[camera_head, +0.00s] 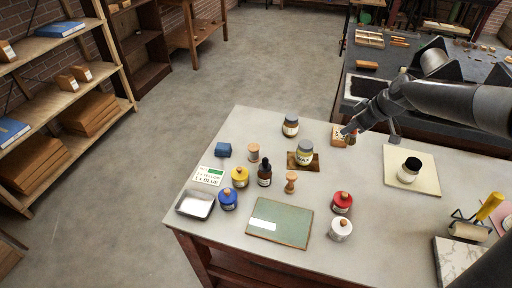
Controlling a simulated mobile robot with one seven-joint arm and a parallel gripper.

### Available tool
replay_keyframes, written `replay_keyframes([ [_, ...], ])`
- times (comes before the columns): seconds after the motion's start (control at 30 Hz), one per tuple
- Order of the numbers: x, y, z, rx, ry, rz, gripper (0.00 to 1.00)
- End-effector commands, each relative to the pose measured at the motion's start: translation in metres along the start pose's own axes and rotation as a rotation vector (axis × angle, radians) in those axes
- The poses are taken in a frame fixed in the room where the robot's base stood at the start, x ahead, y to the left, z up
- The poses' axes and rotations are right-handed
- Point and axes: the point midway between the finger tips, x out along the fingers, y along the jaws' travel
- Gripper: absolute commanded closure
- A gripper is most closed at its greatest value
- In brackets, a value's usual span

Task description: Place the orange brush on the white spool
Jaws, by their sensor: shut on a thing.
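My gripper (349,131) is at the back right of the light table, low over its far edge. Its jaws are shut on a small orange-brown thing (352,140) that looks like the orange brush; the fingers hide most of it. A tan block (337,135) is just left of the fingers; I cannot tell whether they touch. A small spool (253,153) with pale winding and wooden ends stands upright left of the middle, apart from my gripper, and looks like the white spool. Its top looks bare.
A labelled jar (305,153) stands on a brown mat between spool and gripper, with another jar (290,126) behind. A green plate (280,220) lies in front.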

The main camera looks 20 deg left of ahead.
Motion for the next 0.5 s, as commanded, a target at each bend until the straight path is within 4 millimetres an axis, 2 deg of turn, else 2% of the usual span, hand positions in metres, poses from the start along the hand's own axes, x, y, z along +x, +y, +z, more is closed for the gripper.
replay_keyframes([
  [0.03, 0.008, -0.008, -0.017, -0.044, 0.003, -0.029, 1.0],
  [0.2, 0.032, -0.035, -0.063, -0.185, 0.009, -0.12, 1.0],
  [0.4, 0.056, -0.071, -0.111, -0.34, 0.017, -0.22, 1.0],
  [0.5, 0.065, -0.086, -0.128, -0.4, 0.021, -0.259, 1.0],
])
